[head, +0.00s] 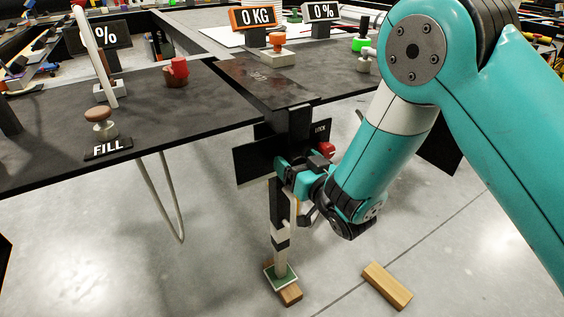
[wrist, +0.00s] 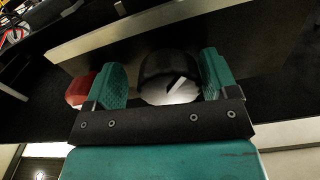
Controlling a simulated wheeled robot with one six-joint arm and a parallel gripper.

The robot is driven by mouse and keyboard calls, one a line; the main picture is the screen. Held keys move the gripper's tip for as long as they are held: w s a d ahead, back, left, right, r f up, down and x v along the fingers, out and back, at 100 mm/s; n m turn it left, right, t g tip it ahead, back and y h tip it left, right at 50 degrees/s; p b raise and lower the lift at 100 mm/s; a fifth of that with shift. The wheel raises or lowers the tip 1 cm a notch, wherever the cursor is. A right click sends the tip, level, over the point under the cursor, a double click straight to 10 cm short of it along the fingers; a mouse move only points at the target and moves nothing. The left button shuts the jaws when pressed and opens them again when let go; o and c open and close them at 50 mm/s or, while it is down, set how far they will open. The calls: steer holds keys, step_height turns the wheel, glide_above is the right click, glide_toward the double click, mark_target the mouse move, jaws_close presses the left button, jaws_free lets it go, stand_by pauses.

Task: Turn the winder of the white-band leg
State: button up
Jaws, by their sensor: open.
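The white-band leg (head: 280,226) hangs upright under the dark chassis beam. It is black with a white band, and its pale lower part ends in a green-topped foot plate (head: 281,277) over a wooden block. My gripper (head: 283,172) is at the leg's upper part, below the beam. In the wrist view my gripper (wrist: 163,76) is open, with a teal finger on each side of a round black knob with a white face and a dark mark (wrist: 172,82), apparently the winder. I cannot tell if the fingers touch it. In the head view the winder is hidden behind my gripper.
A red knob (head: 327,149) by the LOCK label (head: 320,131) is close to my gripper; a red thing (wrist: 82,86) shows left of the fingers in the wrist view. A loose wooden block (head: 387,286) lies on the floor. A dark panel (head: 253,161) stands beside the leg.

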steer(key=shift+a, duration=0.3)
steer(key=shift+a, duration=0.1)
steer(key=shift+c, duration=0.8)
steer(key=c, duration=0.8)
steer(key=shift+o, duration=0.2)
steer(key=shift+n, duration=0.4)
steer(key=n+b, duration=0.1)
steer(key=n, duration=0.2)
steer(key=shift+s+f, duration=0.1)
steer(key=n+b, duration=0.1)
steer(key=n, duration=0.2)
steer(key=shift+n, duration=0.3)
steer(key=n+b, duration=0.1)
steer(key=n, duration=0.5)
steer(key=shift+n, duration=0.4)
